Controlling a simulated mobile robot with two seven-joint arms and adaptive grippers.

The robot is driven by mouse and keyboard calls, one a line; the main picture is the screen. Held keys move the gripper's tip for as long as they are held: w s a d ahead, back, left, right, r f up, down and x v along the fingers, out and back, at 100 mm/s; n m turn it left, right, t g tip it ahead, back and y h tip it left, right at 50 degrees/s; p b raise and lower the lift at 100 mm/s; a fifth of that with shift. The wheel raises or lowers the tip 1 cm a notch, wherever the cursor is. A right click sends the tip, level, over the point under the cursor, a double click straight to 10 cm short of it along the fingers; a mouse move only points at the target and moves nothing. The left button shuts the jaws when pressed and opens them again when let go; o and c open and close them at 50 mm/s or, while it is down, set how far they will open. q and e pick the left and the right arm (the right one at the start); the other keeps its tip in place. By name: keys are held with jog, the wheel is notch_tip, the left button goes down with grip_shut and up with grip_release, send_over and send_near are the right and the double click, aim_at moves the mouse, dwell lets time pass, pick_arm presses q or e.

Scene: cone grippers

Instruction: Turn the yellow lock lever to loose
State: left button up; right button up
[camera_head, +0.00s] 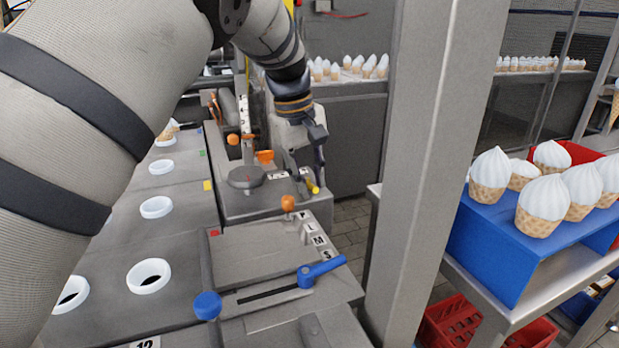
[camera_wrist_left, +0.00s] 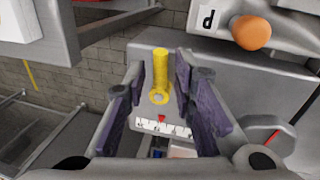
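The yellow lock lever (camera_head: 313,187) sits at the right end of the grey machine block, beside a small white scale strip. It also shows in the left wrist view (camera_wrist_left: 160,68), pointing up the picture from its round pivot. Below it there is a white scale (camera_wrist_left: 162,127) with a red triangle mark. My left gripper (camera_head: 305,172) is over the lever, fingers pointing down. In the left wrist view its purple-padded fingers (camera_wrist_left: 160,84) are open, one on each side of the lever, with gaps visible. My right gripper is in neither view.
An orange knob (camera_head: 288,203) stands just in front of the lever, and another orange knob (camera_wrist_left: 250,32) shows in the wrist view. A blue-handled lever (camera_head: 322,271) lies nearer. A grey post (camera_head: 430,150) rises to the right. A blue stand (camera_head: 500,240) holds ice-cream cones.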

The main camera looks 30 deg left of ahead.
pick_arm(q)
notch_tip(320, 180, up, 12)
jog(key=s+a, duration=0.1)
jog(key=s, duration=0.1)
jog(key=shift+a, duration=0.15)
jog(key=shift+f, duration=0.2)
dwell(0.3)
